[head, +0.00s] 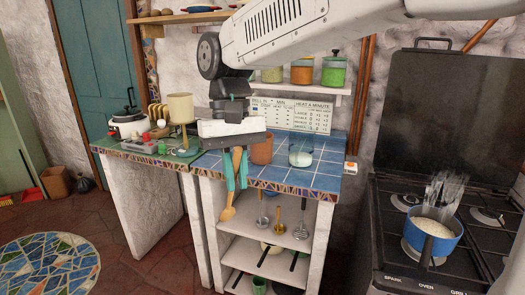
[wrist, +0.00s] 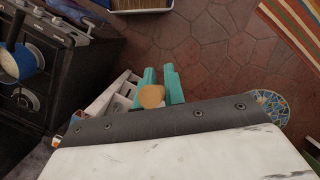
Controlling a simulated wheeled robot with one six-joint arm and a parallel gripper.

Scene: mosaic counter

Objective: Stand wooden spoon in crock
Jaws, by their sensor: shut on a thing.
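My gripper (head: 236,186), with teal fingers, is shut on the wooden spoon (head: 228,213). The spoon hangs nearly upright, bowl down, in front of the counter's front edge. In the wrist view the fingers of my gripper (wrist: 162,82) show beside the round tan end of the spoon (wrist: 152,96). A terracotta pot, which looks like the crock (head: 262,151), stands on the blue-tiled counter just right of and behind my gripper. Its rim is partly hidden by my wrist, so I cannot see inside it.
A glass jar (head: 301,154) stands right of the crock on the blue-tiled counter (head: 322,166). Ladles and a whisk hang below the counter edge over open shelves (head: 262,226). A steaming blue pot (head: 432,238) sits on the stove at right. A cream-topped stand (head: 180,108) is at left.

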